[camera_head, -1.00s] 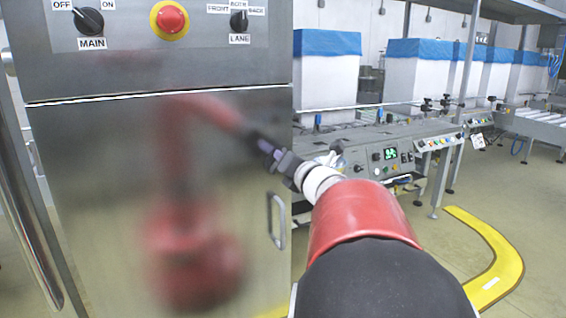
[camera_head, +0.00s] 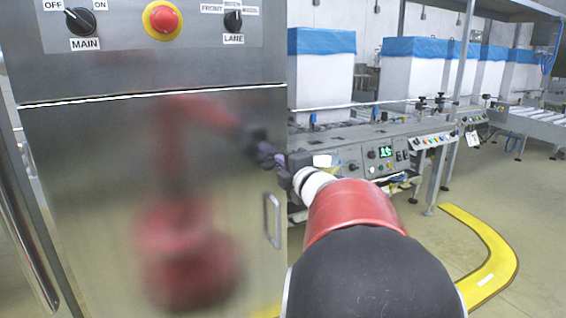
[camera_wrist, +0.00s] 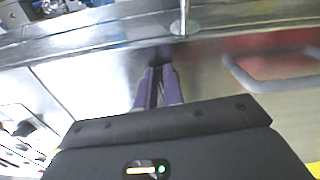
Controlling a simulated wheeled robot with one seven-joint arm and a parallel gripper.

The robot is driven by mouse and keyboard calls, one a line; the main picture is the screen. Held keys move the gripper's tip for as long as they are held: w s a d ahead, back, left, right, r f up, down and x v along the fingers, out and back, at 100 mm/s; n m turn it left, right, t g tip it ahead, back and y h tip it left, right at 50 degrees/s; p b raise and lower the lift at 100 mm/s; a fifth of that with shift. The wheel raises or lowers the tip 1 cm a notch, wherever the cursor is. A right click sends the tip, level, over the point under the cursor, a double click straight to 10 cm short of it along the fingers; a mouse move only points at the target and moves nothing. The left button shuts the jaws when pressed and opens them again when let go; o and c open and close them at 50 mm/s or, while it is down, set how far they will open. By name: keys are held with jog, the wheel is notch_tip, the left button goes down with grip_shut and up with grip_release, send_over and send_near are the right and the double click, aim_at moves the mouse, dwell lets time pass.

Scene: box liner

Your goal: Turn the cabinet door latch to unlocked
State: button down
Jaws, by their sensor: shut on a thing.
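The steel cabinet door (camera_head: 110,220) fills the left of the head view. My gripper (camera_head: 268,156) is at the door's upper right edge, above the door handle (camera_head: 272,220). In the wrist view, my gripper's purple fingers (camera_wrist: 158,86) are close together and point at the door surface, with the handle (camera_wrist: 270,75) to their right. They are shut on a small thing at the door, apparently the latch. The latch itself is hidden by the fingers, so its position cannot be read. A blurred reflection of my arm shows in the door.
Above the door, a panel holds the MAIN knob (camera_head: 80,21), a red emergency button (camera_head: 163,19) and the LANE knob (camera_head: 233,20). A control console (camera_head: 370,155) stands behind my arm on the right. Open floor with a yellow line (camera_head: 495,255) lies at the right.

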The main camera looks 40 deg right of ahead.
jog(key=shift+w+a+f+m, duration=0.2)
jog(key=shift+a+f+m, duration=0.15)
jog(key=shift+m, duration=0.15)
jog(key=shift+y, duration=0.3)
jog(key=c, duration=1.5)
grip_release()
jog(key=shift+w+a, duration=0.1)
jog(key=shift+r, duration=0.1)
jog(key=shift+s+r, duration=0.1)
jog(key=shift+s, duration=0.3)
jog(key=v, duration=0.7)
jog(key=shift+s, duration=0.1)
